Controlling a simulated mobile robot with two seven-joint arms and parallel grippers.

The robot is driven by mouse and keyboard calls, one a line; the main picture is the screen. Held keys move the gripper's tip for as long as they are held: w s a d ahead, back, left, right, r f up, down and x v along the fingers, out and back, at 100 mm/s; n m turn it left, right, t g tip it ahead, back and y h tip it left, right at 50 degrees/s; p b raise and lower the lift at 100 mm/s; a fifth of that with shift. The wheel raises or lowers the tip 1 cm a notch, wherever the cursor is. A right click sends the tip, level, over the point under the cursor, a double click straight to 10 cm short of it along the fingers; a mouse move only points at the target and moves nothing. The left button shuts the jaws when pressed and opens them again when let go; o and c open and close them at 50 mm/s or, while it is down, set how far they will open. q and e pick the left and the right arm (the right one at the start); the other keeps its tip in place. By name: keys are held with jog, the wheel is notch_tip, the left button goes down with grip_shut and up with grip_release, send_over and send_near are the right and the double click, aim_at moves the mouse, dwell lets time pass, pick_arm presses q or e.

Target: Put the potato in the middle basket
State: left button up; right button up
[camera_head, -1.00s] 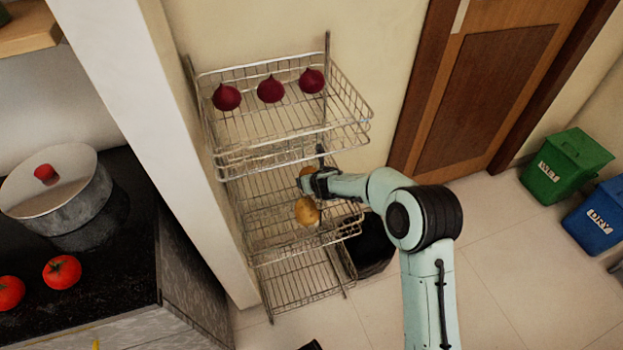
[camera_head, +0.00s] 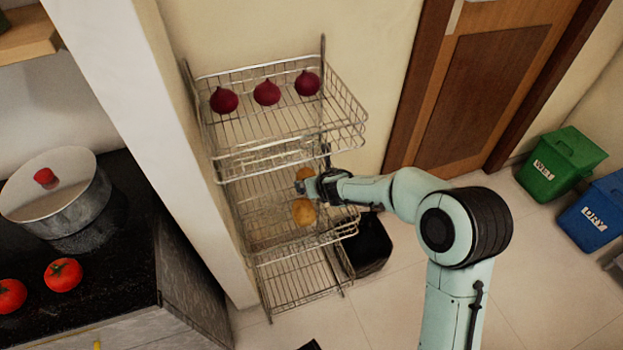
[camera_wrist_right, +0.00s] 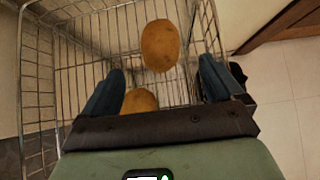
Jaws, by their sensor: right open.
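Two brown potatoes are in the middle basket (camera_head: 262,212) of the wire rack. The nearer potato (camera_head: 304,212) shows below my right gripper in the head view, and the other potato (camera_head: 305,173) is behind the gripper, partly hidden. My right gripper (camera_head: 308,186) is open, over the middle basket. In the right wrist view its fingers (camera_wrist_right: 162,65) are spread, with nothing gripped. One potato (camera_wrist_right: 160,45) lies just past the fingertips, and another (camera_wrist_right: 140,100) is partly hidden by the gripper body. My left gripper is not in view.
The top basket (camera_head: 290,125) above holds three dark red onions (camera_head: 267,92). A lower empty basket (camera_head: 298,278) is below. A black bin (camera_head: 368,245) stands right of the rack. A wall edge and counter with pot (camera_head: 55,200) and tomatoes (camera_head: 63,274) are left.

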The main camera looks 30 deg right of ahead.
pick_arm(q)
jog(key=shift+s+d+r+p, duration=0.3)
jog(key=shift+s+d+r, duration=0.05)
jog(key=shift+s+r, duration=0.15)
pick_arm(e)
jog(key=v, duration=0.3)
jog(key=shift+s+r, duration=0.1)
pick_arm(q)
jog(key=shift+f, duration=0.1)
